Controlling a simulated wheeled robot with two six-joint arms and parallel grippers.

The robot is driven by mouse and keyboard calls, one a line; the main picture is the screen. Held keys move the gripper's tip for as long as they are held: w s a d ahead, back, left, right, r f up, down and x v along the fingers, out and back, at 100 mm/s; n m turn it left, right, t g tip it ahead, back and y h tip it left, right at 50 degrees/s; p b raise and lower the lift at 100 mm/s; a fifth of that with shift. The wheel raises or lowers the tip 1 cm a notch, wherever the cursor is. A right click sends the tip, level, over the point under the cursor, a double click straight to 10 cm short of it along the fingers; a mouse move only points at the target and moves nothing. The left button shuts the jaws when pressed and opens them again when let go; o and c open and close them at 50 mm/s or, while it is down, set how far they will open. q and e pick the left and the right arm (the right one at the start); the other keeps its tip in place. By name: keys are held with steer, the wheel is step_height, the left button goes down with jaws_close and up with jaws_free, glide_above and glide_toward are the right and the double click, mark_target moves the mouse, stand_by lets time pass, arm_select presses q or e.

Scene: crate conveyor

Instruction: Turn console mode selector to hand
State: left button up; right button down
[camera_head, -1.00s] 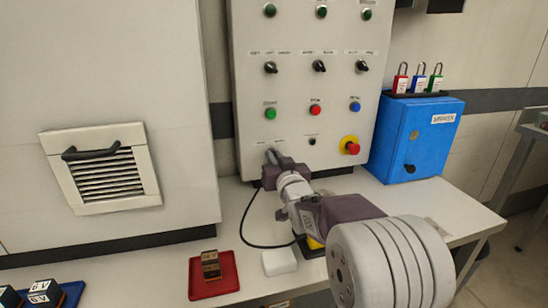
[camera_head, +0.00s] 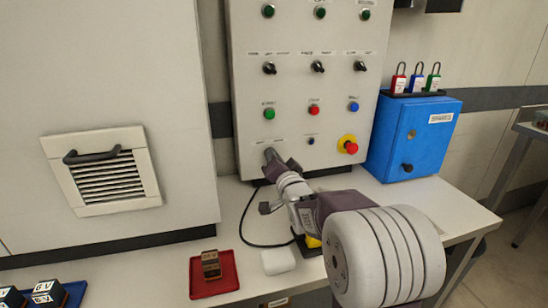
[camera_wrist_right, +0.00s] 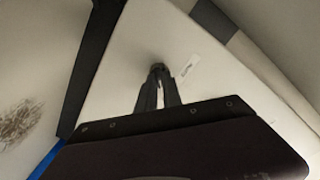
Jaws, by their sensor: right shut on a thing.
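The console (camera_head: 292,90) is an upright light-grey panel with rows of lamps, black selectors and push buttons. My right gripper (camera_head: 270,154) reaches the lower left of the panel. It is shut on a small dark knob there, which I take for the mode selector. In the right wrist view the fingertips (camera_wrist_right: 158,71) close around this dark knob (camera_wrist_right: 158,65) against the pale panel. The fingers hide most of the knob, and its label is too small to read. My left gripper is not in view.
A red emergency button (camera_head: 351,147) is right of the gripper. A blue box (camera_head: 410,140) with padlocks stands right of the console. A red tray (camera_head: 214,283) with dark blocks and a white block (camera_head: 278,261) are on the bench. A black cable (camera_head: 243,222) loops below the gripper.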

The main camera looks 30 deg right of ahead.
steer(key=shift+f, duration=0.1)
stand_by(0.4)
steer(key=c, duration=1.5)
jaws_free()
steer(key=v, duration=0.9)
steer(key=shift+p, duration=0.3)
